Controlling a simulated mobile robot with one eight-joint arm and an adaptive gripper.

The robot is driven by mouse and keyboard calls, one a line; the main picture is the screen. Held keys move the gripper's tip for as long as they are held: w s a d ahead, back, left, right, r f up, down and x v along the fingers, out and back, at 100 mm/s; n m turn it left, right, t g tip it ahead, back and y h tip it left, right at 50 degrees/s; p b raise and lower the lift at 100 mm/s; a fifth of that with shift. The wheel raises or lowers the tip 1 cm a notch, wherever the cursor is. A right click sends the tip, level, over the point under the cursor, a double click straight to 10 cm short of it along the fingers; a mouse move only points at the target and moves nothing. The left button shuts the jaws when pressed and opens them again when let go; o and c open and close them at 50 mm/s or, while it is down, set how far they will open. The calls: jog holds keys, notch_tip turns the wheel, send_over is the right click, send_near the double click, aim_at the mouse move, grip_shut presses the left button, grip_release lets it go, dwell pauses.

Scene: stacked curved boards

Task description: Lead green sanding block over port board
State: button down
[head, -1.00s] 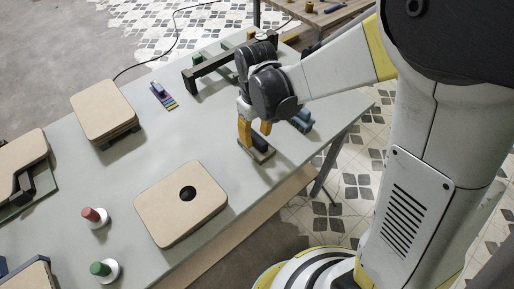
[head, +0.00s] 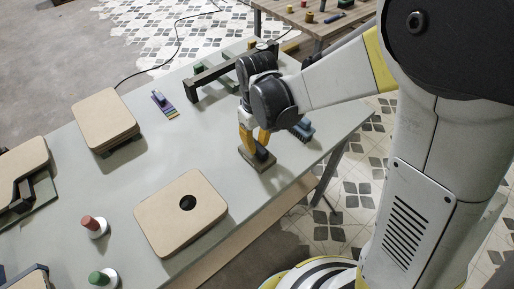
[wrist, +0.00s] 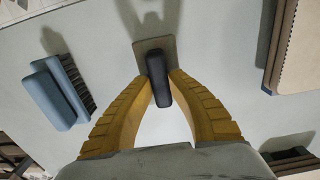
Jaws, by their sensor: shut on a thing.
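The sanding block (head: 257,160) stands on the table near its right edge. It has a dark handle on a flat grey-brown pad; green is hard to make out. In the wrist view its dark handle (wrist: 157,72) lies between the yellow fingertips, with the pad (wrist: 168,46) beyond. My gripper (head: 254,142) points down and is shut on the handle. The pad appears to rest on the table. The port board (head: 160,226), a tan rounded board with a dark round hole, lies to the left and nearer the front edge, apart from the block.
A blue brush (head: 302,130) lies close right of my gripper. A dark frame-like tool (head: 212,74) lies behind it. Stacked tan boards (head: 105,118) stand at the back left. Red (head: 93,224) and green (head: 101,278) knobs stand left of the port board. The table between is clear.

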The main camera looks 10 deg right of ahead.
jog(key=shift+r+p, duration=1.5)
jog(key=shift+r, duration=0.75)
jog(key=shift+f, duration=0.1)
